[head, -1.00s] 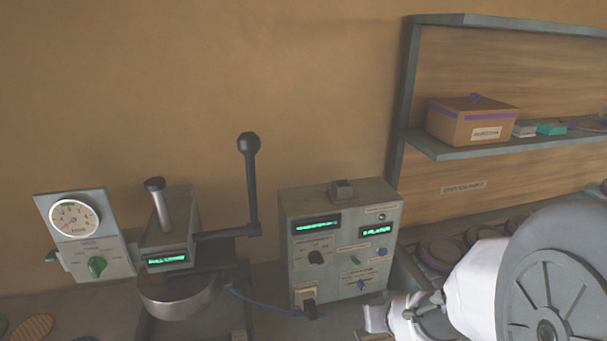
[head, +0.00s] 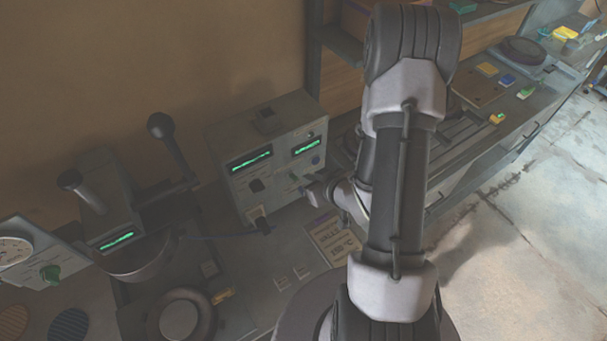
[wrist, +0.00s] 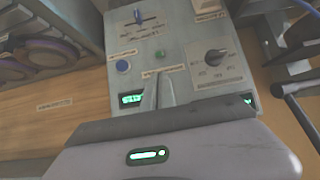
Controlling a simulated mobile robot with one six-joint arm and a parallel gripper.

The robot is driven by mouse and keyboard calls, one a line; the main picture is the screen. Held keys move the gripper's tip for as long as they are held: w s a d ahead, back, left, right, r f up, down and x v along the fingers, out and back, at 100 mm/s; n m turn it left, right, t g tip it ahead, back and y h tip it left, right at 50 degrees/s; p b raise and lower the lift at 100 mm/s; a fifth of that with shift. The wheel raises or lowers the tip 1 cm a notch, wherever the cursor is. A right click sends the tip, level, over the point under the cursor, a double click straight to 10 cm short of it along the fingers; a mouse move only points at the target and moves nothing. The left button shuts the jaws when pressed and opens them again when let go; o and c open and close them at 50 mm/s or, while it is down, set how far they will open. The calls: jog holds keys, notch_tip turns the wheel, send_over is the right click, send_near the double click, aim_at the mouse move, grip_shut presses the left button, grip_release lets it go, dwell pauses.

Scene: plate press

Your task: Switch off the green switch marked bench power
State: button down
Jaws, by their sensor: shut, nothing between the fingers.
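The grey control box (head: 231,187) stands on the bench at centre, with lit green displays. Its small green switch (head: 293,176) is on the front face, right of the black dial. In the wrist view, which sees the box upside down, the green switch (wrist: 165,53) shows small beyond the fingertips, past a label too small to read. My gripper (wrist: 158,80) is shut and empty, its tips in front of the box face near the switch. I cannot tell whether they touch. In the head view my gripper (head: 310,190) is just right of the switch, partly hidden by my arm.
A press with a dark lever (head: 170,142) stands left. A plug (head: 261,222) sits at the box's lower front. Shelving rises behind my arm.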

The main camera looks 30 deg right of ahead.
aim_at(293, 177)
jog(key=x, duration=0.8)
jog(key=shift+w+f, duration=0.25)
jog(key=shift+w, duration=0.1)
